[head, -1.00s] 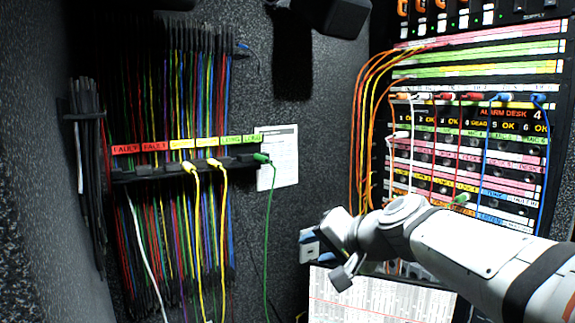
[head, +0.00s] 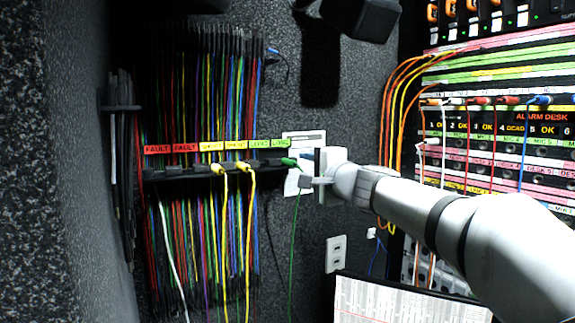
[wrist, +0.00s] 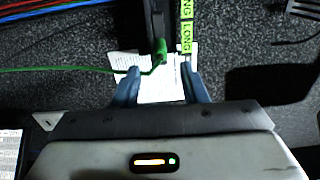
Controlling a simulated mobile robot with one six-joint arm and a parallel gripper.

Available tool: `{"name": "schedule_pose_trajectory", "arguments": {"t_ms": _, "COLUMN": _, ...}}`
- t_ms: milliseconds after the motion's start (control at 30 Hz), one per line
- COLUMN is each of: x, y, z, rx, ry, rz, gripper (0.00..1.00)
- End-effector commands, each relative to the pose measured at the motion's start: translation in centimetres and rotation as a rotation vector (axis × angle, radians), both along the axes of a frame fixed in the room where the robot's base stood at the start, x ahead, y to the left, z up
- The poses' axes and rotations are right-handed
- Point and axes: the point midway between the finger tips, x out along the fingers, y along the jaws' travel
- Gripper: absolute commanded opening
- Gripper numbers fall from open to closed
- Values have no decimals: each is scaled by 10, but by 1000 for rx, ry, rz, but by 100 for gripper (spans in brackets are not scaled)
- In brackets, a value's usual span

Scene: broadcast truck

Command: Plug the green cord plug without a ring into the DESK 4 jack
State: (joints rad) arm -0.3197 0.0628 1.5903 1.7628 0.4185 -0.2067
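A green cord plug (head: 289,161) sits at the right end of the cord rack's dark ledge, by the green LONG labels. Its green cord (head: 294,235) hangs down. In the wrist view the green plug (wrist: 160,50) shows ahead of my fingertips, its cord running left. I cannot make out a ring on it. My gripper (head: 303,168) is just right of the plug. In the wrist view my gripper (wrist: 160,72) is open and empty, its blue fingers to either side of the plug's line. The jack panel (head: 480,170) is at right, partly behind my arm; I cannot read a DESK 4 label.
Two yellow plugs (head: 243,167) sit in the rack left of the green one, under yellow labels. Many hanging cords (head: 200,90) fill the rack. A white paper (head: 304,137) is on the wall behind my gripper. A wall outlet (head: 336,253) and a printed sheet (head: 400,303) are below my arm.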

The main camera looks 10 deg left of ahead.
Motion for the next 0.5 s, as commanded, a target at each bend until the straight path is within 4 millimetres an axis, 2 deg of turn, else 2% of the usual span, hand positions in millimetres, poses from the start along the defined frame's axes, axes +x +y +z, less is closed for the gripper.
{"name": "schedule_pose_trajectory", "arguments": {"t_ms": 267, "x": 1, "y": 1, "z": 0, "rx": -1, "ry": 0, "rz": 0, "gripper": 39}}
{"name": "schedule_pose_trajectory", "arguments": {"t_ms": 500, "x": 17, "y": 15, "z": 2, "rx": -1, "ry": 1, "rz": 0, "gripper": 39}}
